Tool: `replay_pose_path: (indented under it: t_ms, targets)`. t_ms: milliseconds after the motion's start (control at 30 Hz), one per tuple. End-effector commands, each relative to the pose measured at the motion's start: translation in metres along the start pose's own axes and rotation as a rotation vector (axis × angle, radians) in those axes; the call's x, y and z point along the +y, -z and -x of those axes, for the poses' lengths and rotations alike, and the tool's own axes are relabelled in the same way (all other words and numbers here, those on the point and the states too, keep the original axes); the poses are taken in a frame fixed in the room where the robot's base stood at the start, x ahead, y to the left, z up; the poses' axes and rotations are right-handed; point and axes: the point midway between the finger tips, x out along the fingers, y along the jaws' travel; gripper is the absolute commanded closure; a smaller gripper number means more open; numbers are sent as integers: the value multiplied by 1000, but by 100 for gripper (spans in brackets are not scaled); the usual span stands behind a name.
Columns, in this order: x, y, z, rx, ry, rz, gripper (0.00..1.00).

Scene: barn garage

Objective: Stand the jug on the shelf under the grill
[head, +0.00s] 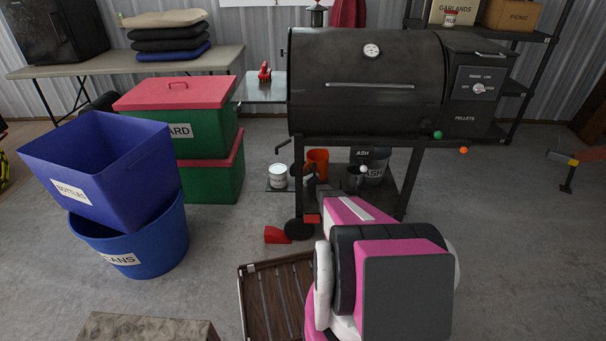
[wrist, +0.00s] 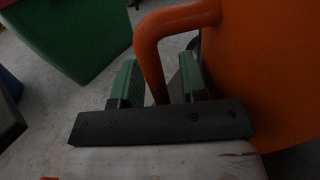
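The orange jug (head: 317,160) is upright at the lower shelf (head: 395,200) under the black grill (head: 365,85); its base is hidden, so I cannot tell if it touches the shelf. In the wrist view the jug's body (wrist: 255,70) fills the right side. Its handle passes between the green pads of my gripper (wrist: 158,88), which look closed on it. In the head view my arm reaches in from the front and the gripper is mostly hidden.
A white can (head: 278,176), a dark pot (head: 352,179) and an ash bucket (head: 377,166) stand close to the jug. Green boxes with red lids (head: 205,132) and blue bins (head: 130,235) stand left. A slatted wooden piece (head: 272,300) lies in front.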

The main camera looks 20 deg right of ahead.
Motion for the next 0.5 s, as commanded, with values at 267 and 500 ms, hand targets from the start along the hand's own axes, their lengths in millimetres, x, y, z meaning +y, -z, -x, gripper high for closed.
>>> replay_pose_path:
  t_ms: [267, 500]
  targets:
    - [1, -2, 47, 0, 1, -1, 61]
    - [1, -2, 94, 0, 1, 0, 61]
